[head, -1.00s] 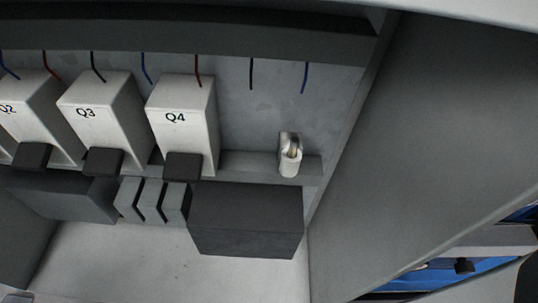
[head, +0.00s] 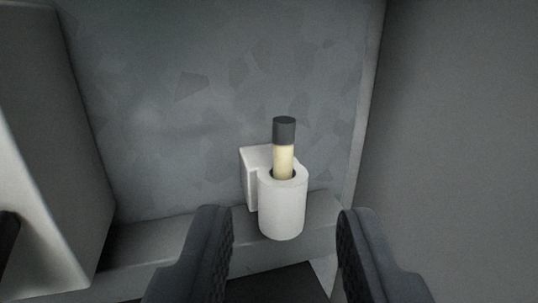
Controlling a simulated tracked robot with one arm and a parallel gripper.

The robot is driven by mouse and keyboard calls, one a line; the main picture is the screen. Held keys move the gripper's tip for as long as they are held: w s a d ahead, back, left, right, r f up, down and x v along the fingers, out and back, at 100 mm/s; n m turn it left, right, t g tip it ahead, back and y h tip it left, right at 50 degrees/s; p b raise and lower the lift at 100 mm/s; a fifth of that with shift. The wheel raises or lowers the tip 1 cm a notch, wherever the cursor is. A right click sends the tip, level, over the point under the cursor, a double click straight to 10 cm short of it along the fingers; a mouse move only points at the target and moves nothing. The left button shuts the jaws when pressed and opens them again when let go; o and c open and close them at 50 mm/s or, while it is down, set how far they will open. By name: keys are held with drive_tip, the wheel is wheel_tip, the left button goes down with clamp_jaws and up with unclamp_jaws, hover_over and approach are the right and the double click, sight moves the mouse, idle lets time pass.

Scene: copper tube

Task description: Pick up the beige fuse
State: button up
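The beige fuse (head: 284,160) stands upright in a white round holder (head: 282,212), with its dark grey cap on top. Its lower part is hidden inside the holder. The holder is fixed on a grey ledge by the back wall. My gripper (head: 285,222) is open and empty. Its two dark fingers come up from the bottom of the picture, one to the left and one to the right of the holder, nearer to the camera, and neither seems to touch it.
A white box-shaped unit (head: 40,150) stands at the left. A grey side wall (head: 455,140) rises close at the right. The speckled back wall (head: 190,110) is behind the fuse. A bare stretch of ledge (head: 150,238) lies left of the holder.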

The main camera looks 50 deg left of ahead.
sight(284, 143)
drive_tip(key=x, duration=0.3)
drive_tip(key=shift+w+a+f+b, duration=0.15)
drive_tip(key=shift+a+f+b, duration=0.05)
drive_tip(key=shift+a+b, duration=0.2)
drive_tip(key=shift+w+a+r, duration=0.15)
drive_tip(key=shift+w+a, duration=0.3)
drive_tip(key=shift+w, duration=0.05)
drive_tip(key=shift+w+a+b, duration=0.3)
drive_tip(key=shift+a+b, duration=0.1)
drive_tip(key=shift+a, duration=0.05)
drive_tip(key=shift+b+x, duration=0.7)
drive_tip(key=shift+x, duration=1.35)
drive_tip(key=shift+d, duration=0.1)
clamp_jaws()
